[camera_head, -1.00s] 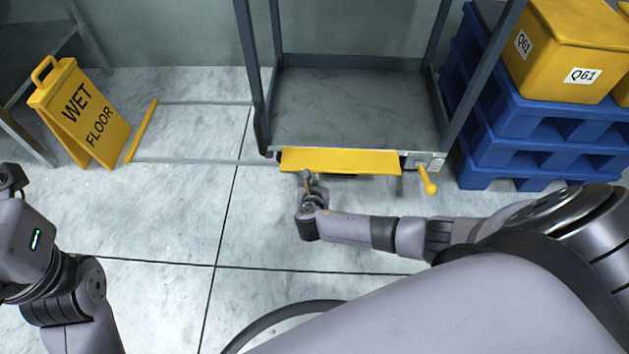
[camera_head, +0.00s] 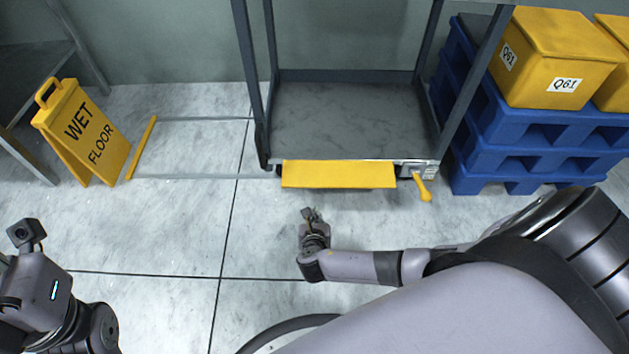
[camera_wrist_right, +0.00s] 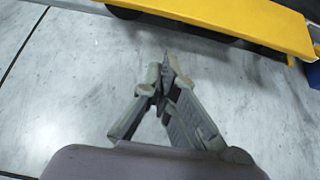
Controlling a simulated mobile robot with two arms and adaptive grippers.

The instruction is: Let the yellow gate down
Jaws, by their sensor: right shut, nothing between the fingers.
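The yellow gate (camera_head: 338,174) is a wide flat panel along the front edge of the grey rack's bottom deck (camera_head: 350,120). It extends outward or downward from that edge and does not stand above the deck; its exact angle is hard to tell. My right gripper (camera_head: 309,214) is in front of and below the gate, apart from it, with its fingers together and empty. In the right wrist view, the fingertips (camera_wrist_right: 168,65) meet over bare floor, and the gate (camera_wrist_right: 230,18) crosses the top. My left arm shows at the left, but its fingers are out of frame.
A yellow lever (camera_head: 422,188) hangs at the rack's front right corner. Blue pallets (camera_head: 540,160) with yellow boxes (camera_head: 560,60) stand to the right. A wet floor sign (camera_head: 85,130) and a floor frame (camera_head: 185,177) are at the left. The floor before the rack is clear.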

